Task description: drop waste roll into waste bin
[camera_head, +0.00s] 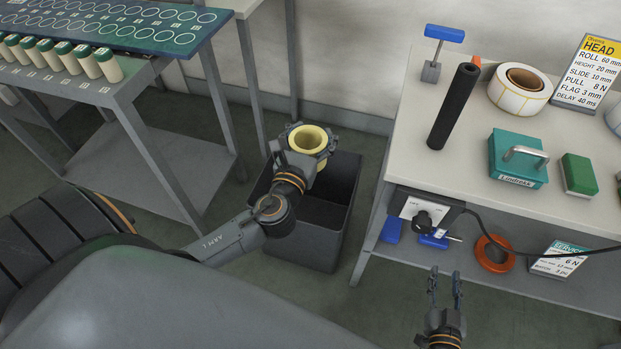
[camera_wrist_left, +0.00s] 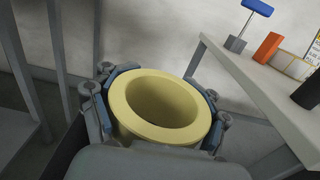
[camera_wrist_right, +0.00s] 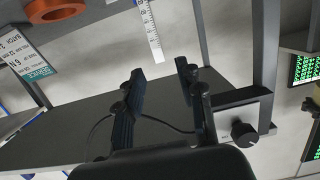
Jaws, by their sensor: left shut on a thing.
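The waste roll is a pale yellow hollow roll (camera_head: 308,139). My left gripper (camera_head: 305,148) is shut on it, one finger on each side, and holds it above the back part of the waste bin. The roll fills the middle of the left wrist view (camera_wrist_left: 160,108), its open end facing the camera. The waste bin (camera_head: 318,238) is a dark grey open box on the floor between the two tables; the arm hides part of its rim and inside. My right gripper (camera_head: 445,285) is open and empty in front of the right table; its parted fingers show in the right wrist view (camera_wrist_right: 160,90).
The right table (camera_head: 410,150) carries a black cylinder (camera_head: 454,105), a label roll (camera_head: 520,88), a teal box (camera_head: 517,160) and a green block (camera_head: 578,174). An orange ring (camera_head: 494,253) lies on its lower shelf. The left table (camera_head: 110,88) holds several green-capped containers (camera_head: 66,57).

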